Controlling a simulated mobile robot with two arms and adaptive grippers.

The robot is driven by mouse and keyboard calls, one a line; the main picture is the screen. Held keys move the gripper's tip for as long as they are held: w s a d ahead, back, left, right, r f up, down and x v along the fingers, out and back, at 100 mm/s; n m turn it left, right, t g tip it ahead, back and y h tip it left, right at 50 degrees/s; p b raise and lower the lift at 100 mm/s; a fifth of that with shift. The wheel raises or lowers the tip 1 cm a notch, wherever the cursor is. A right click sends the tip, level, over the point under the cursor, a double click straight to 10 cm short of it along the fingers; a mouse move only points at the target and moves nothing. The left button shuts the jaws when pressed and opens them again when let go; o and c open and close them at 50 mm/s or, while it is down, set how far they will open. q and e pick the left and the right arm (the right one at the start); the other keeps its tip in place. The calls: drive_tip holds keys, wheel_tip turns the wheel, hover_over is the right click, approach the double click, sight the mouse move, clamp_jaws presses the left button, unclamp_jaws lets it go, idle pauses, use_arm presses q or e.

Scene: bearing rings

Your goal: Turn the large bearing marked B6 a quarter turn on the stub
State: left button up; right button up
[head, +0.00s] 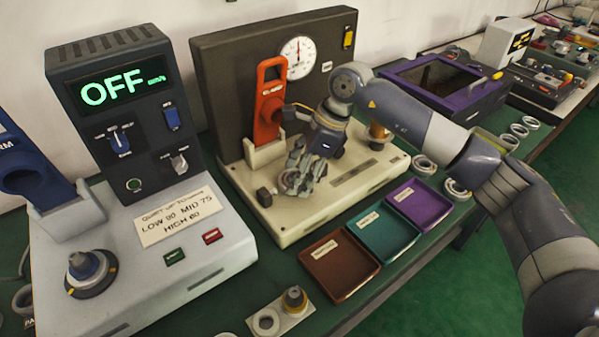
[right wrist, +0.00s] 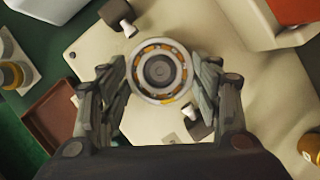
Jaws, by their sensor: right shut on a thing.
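A large bearing (right wrist: 160,47) with a pale outer ring and orange-brown parts between its rings sits around the grey stub (right wrist: 160,70) of the beige fixture. A yellow mark shows on the bearing's lower edge in the right wrist view. My right gripper (right wrist: 161,78) is shut on the bearing, one finger on each side of it. In the head view the right gripper (head: 301,179) is low over the fixture base (head: 290,222), and its fingers partly hide the bearing (head: 289,182). I cannot read a B6 marking. My left gripper is not in view.
Small dark clamp-like blocks (head: 264,196) stand close to the bearing. An orange handled tool (head: 269,105) stands behind it. Brown (head: 338,262), teal (head: 381,233) and purple (head: 419,204) trays lie in front. A control box reading OFF (head: 110,95) is at left.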

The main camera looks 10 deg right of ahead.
drive_tip(key=shift+f+n+g+b, duration=0.3)
drive_tip(key=shift+n+b, duration=0.15)
drive_tip(key=shift+n, duration=0.35)
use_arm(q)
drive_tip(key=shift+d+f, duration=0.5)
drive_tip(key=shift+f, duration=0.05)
use_arm(e)
drive_tip(key=shift+n, duration=0.4)
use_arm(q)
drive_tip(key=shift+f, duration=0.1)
use_arm(e)
drive_tip(key=shift+w, duration=0.1)
drive_tip(key=shift+w+n+g+b, duration=0.15)
drive_tip(key=shift+n+g+b, duration=0.4)
drive_tip(key=shift+n, duration=0.45)
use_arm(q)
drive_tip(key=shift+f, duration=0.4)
